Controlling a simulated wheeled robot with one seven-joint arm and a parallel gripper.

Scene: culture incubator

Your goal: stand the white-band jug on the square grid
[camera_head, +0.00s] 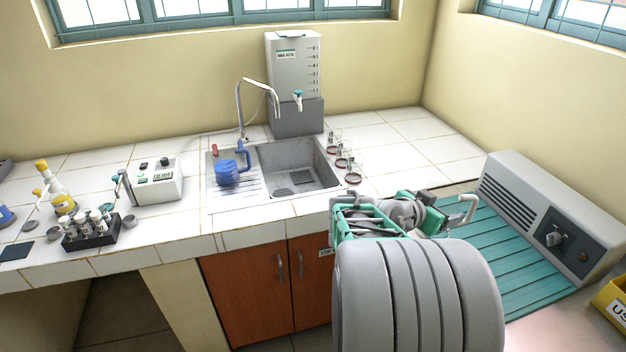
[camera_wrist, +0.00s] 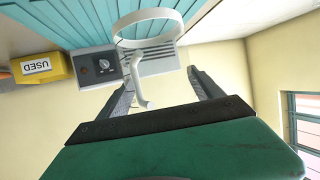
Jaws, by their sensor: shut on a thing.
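The white-band jug shows in the wrist view as a white ring (camera_wrist: 177,17) with a pale handle; its clear body is hard to make out. My gripper (camera_wrist: 160,76) is shut on the jug's handle, with a dark finger on each side. In the head view my gripper is in front of the teal ribbed mat, right of the sink, its fingertips largely hidden by my wrist. A pale hooked piece (camera_head: 471,206) shows beside it. The square grid (camera_head: 303,178) is a small dark slatted square on the sink floor, beside a round grid (camera_head: 283,192). Nothing stands on it.
A blue jug (camera_head: 228,174) stands on the draining board left of the sink (camera_head: 316,187). A curved tap (camera_head: 240,105) arches over the basin. A water tank (camera_head: 293,80) stands behind. Small glass vessels (camera_head: 352,178) line the sink's right edge. A grey unit (camera_head: 545,215) is at right.

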